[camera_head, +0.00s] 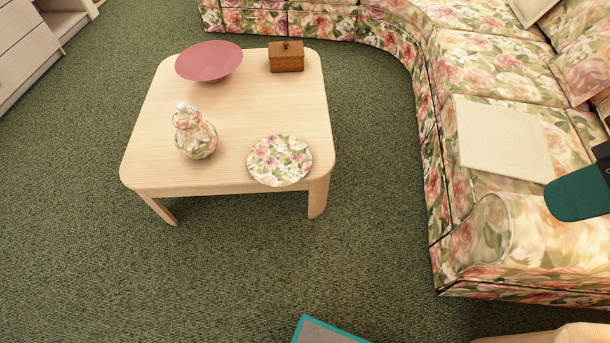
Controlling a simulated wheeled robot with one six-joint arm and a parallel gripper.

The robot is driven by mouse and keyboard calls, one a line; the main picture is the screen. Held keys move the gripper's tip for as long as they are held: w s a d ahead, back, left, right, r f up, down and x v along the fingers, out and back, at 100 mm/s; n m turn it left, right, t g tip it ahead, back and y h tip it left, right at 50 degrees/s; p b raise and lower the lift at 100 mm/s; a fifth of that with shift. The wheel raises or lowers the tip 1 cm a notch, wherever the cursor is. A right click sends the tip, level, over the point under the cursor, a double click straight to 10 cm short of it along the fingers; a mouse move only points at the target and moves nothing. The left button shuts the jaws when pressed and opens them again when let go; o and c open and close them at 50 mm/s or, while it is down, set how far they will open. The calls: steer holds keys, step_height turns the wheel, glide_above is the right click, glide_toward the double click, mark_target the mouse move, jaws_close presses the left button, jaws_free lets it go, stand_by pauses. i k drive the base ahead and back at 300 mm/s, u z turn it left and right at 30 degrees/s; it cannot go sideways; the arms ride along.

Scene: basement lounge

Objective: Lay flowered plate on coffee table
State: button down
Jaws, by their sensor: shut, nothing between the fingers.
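The flowered plate (280,160) is round, white with pink and green flowers. It lies flat on the coffee table (225,122), at the front right corner and close to the front edge. Whether its rim passes the edge is hard to tell. The coffee table is pale wood with rounded corners. My gripper's fingers do not show in the head view. Only a teal and black part, which looks like my arm, reaches in at the right edge above the sofa, well apart from the plate.
On the table stand a flowered jar (195,135) with a white knob, a pink bowl (209,62) and a small wooden box (286,57). A floral corner sofa (490,60) with a cream cushion (500,138) runs along the right. Green carpet (240,270) lies clear before the table.

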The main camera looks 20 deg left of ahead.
mark_target(277, 160)
steer(key=z, duration=0.25)
steer(key=k, duration=0.55)
steer(key=u, duration=0.65)
steer(key=i, duration=0.6)
steer(key=u, duration=0.8)
steer(key=i, duration=1.05)
steer(key=z, duration=0.15)
